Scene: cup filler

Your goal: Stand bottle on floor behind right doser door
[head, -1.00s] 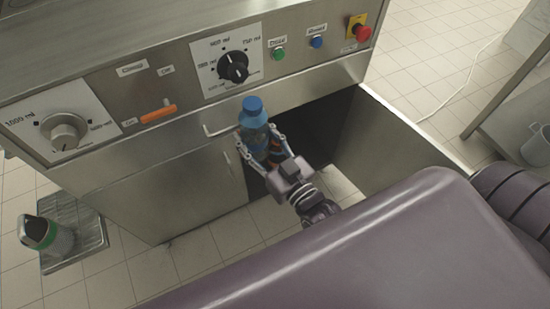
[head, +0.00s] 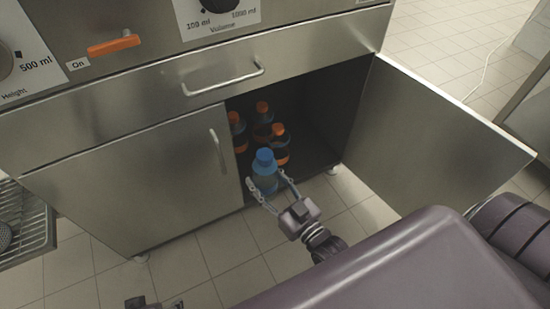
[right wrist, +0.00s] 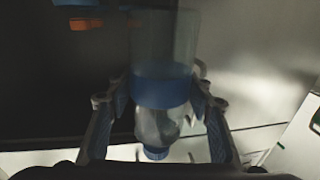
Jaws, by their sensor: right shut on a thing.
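My right gripper (head: 268,192) is shut on a clear bottle (head: 265,179) with a blue cap and holds it roughly upright at the front of the open cabinet. In the right wrist view the bottle (right wrist: 158,95) sits between both fingers. The right doser door (head: 430,140) stands wide open to the right. The cabinet floor (head: 312,158) shows dark behind the bottle. I cannot tell whether the bottle touches it. A small dark part at the bottom edge of the head view may be my left gripper (head: 150,303); its jaws cannot be made out.
Several dark bottles with orange caps (head: 280,145) stand inside the cabinet, behind and beside the held bottle. The left door (head: 130,180) is shut. A drawer handle (head: 225,80) juts out above the opening. Free cabinet floor shows to the right of the bottles.

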